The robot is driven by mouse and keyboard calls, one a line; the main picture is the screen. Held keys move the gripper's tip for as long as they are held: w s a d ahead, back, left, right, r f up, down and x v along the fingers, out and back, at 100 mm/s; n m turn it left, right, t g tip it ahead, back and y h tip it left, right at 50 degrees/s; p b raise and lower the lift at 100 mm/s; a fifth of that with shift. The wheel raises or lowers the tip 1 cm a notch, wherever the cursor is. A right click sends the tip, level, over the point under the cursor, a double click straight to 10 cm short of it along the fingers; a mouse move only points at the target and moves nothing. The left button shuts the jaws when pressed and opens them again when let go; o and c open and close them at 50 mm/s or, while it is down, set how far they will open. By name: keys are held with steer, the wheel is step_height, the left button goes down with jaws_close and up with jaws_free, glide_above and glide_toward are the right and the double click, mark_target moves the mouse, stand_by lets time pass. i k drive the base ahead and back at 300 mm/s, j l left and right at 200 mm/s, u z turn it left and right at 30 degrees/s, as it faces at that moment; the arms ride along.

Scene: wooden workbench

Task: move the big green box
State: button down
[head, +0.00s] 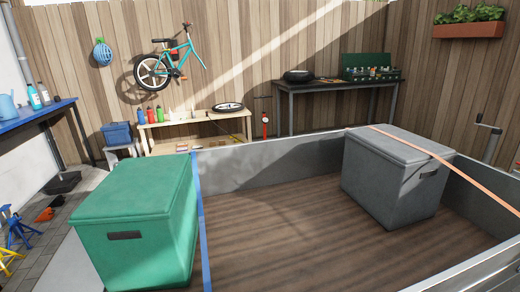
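The big green box (138,225) is a lidded chest with a dark handle slot on its near face. It sits at the lower left in the head view, upright with its lid shut. It stands just left of a blue strip (201,215) along the edge of a wood-floored bed with grey metal walls. A pale surface (72,268) shows beside its lower left; what its base rests on is mostly hidden. My gripper does not show in the view.
A grey lidded box (390,180) stands in the bed at right, with an orange strap (412,144) across it. The bed floor (290,240) between the boxes is clear. Blue and yellow stands (17,230) are at far left. Benches line the back fence.

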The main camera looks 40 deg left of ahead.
mark_target(138, 229)
steer(key=k+j, duration=0.5)
steer(key=k, duration=0.15)
steer(key=k+j+z, duration=0.1)
steer(key=k+j, duration=0.7)
steer(key=j, duration=0.2)
steer(key=k+j+z, duration=0.1)
steer(key=k+j, duration=0.15)
steer(key=j, duration=0.2)
steer(key=k+j, duration=0.3)
steer(key=j, duration=0.15)
steer(key=k+j, duration=0.3)
steer(key=j, duration=0.15)
steer(key=i+j+z, duration=0.1)
steer(key=j, duration=0.65)
steer(key=i+j, duration=0.1)
steer(key=j, duration=0.7)
steer(key=i+j+z, duration=0.15)
steer(key=j, duration=0.6)
steer(key=i+j, duration=0.2)
steer(key=j, duration=0.2)
steer(key=i+j, duration=0.25)
steer(key=i+j+z, duration=0.1)
steer(key=j, duration=0.4)
steer(key=i+j, duration=0.5)
steer(key=j, duration=0.25)
steer(key=i+j, duration=0.4)
